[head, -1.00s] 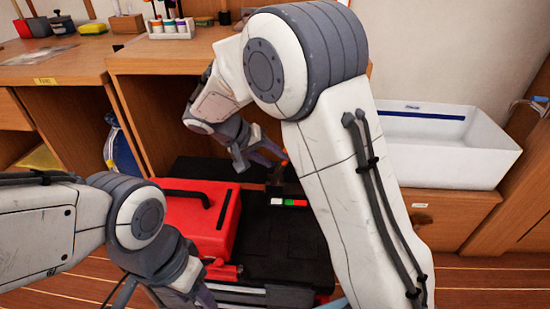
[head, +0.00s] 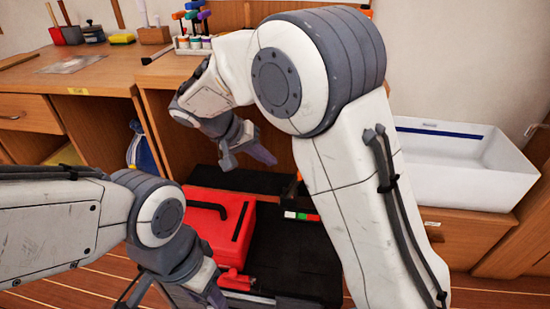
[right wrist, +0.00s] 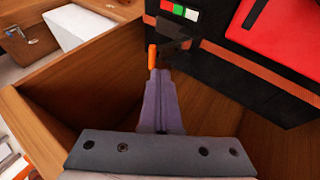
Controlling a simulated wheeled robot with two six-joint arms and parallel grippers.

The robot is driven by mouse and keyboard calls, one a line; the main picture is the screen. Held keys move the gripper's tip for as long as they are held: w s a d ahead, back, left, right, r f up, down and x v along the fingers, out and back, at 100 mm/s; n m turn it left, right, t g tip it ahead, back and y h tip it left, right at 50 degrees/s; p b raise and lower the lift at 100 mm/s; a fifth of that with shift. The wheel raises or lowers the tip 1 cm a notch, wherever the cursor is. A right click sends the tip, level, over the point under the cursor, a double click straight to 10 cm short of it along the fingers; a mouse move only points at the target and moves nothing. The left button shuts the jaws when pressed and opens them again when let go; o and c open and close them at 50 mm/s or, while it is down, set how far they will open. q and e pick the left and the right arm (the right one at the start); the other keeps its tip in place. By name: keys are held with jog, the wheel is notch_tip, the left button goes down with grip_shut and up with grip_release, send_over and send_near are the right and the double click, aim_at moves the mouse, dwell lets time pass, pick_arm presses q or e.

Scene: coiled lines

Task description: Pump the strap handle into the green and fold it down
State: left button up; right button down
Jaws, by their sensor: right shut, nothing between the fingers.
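The strap handle is a small dark lever (right wrist: 172,46) with an orange tip (right wrist: 152,57); in the head view it is partly hidden behind my right arm. Beside it is the white, green and red strip (head: 302,215), which also shows in the right wrist view (right wrist: 180,10). I cannot tell where any marker sits on the strip. My right gripper (head: 268,155) is shut and empty, above and left of the handle in the head view. In the right wrist view its fingertips (right wrist: 158,74) appear just short of the orange tip. My left gripper (head: 205,296) is low, its fingers mostly cut off.
A red case (head: 217,220) lies on the black base (head: 290,262), left of the strip. An orange strap (right wrist: 265,70) crosses the base. A wooden bench (head: 105,70) stands behind, and a white bin (head: 450,185) is at the right. Wooden panels (right wrist: 75,95) flank the right gripper.

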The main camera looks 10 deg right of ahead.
jog(key=w+r+m+y+p, duration=0.25)
jog(key=r+p, duration=0.25)
jog(key=p, duration=0.4)
jog(key=s+d+b+x, duration=0.1)
jog(key=d+b+x, duration=0.1)
jog(key=x, duration=1.1)
jog(key=shift+r+b, duration=0.35)
jog(key=shift+n, duration=0.25)
